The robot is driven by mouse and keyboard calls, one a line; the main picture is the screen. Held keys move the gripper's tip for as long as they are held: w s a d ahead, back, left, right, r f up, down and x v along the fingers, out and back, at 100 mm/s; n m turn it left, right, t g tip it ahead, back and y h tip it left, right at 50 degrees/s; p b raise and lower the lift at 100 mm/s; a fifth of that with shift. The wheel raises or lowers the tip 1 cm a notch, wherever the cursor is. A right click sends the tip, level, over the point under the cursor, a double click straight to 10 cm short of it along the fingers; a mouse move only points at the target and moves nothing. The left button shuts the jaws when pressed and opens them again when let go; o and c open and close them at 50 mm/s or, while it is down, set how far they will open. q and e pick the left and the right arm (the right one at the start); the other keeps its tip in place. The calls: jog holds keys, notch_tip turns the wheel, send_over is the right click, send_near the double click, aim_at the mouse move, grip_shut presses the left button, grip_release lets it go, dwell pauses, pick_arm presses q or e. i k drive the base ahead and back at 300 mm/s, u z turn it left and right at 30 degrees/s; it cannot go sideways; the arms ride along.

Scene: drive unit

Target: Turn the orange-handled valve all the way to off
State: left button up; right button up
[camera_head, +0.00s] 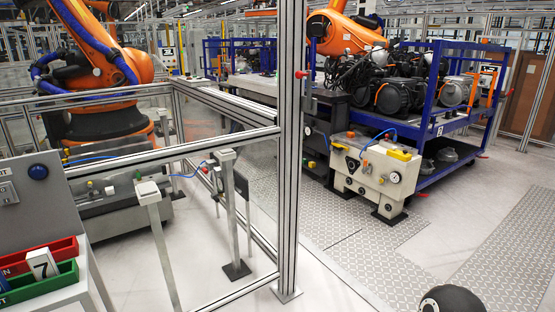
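I cannot clearly pick out an orange-handled valve. A small orange-red part (300,74) sits on the upright aluminium post, too small to tell what it is. A white pneumatic unit (374,178) stands on the floor right of the post. It carries a yellow part (399,155), a round gauge (395,177), small red and orange parts and a blue hose. Another blue hose ends at small fittings (206,167) behind the fence. Neither of my grippers can be made out.
The aluminium post (290,160) and clear-panelled fence stand in front of an orange robot arm (105,65). A blue rack (455,125) holds motors. Red and green bins (45,283) sit at lower left. Floor at centre right is clear. A black rounded shape (452,300) shows at the bottom edge.

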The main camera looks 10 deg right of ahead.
aim_at(365, 169)
jog(key=z, duration=0.7)
jog(key=i, duration=1.1)
jog(key=z, duration=0.85)
jog(key=i, duration=1.4)
jog(key=u, duration=0.25)
jog(key=i, duration=1.4)
jog(key=u, duration=1.2)
jog(key=i, duration=2.35)
jog(key=z, duration=0.05)
